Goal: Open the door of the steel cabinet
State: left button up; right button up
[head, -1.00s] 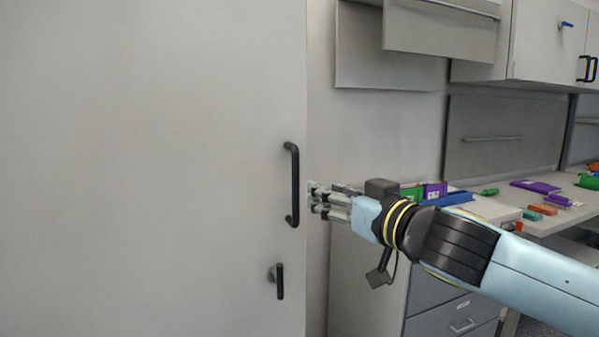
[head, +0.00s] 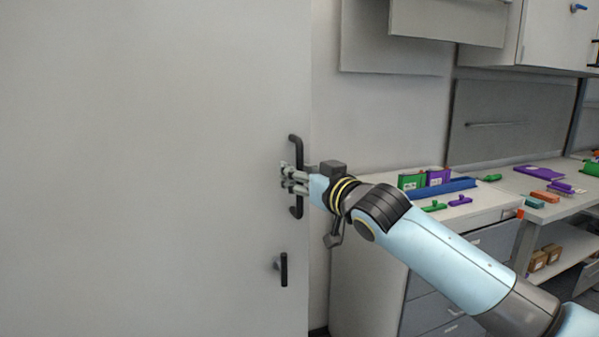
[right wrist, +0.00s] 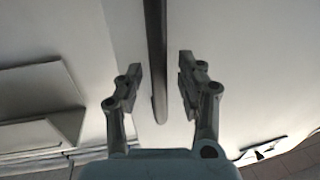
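The steel cabinet's door (head: 150,170) is a large pale grey panel filling the left of the head view; it looks shut. A black vertical bar handle (head: 296,147) is near its right edge. A small black latch lever (head: 283,269) sits below it, pointing down. My right gripper (head: 286,178) is at the bar handle, its fingers covering the bar's middle. In the right wrist view the fingers (right wrist: 160,80) are spread open, with the handle bar (right wrist: 157,50) between them and a gap on both sides. My left gripper is in neither view.
Right of the cabinet stands a drawer unit (head: 375,260) with green and purple items and a blue tray (head: 443,188) on top. A bench with coloured parts (head: 546,197) is farther right. Grey wall cupboards (head: 545,40) hang above.

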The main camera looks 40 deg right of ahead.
grip_shut()
dwell(0.5)
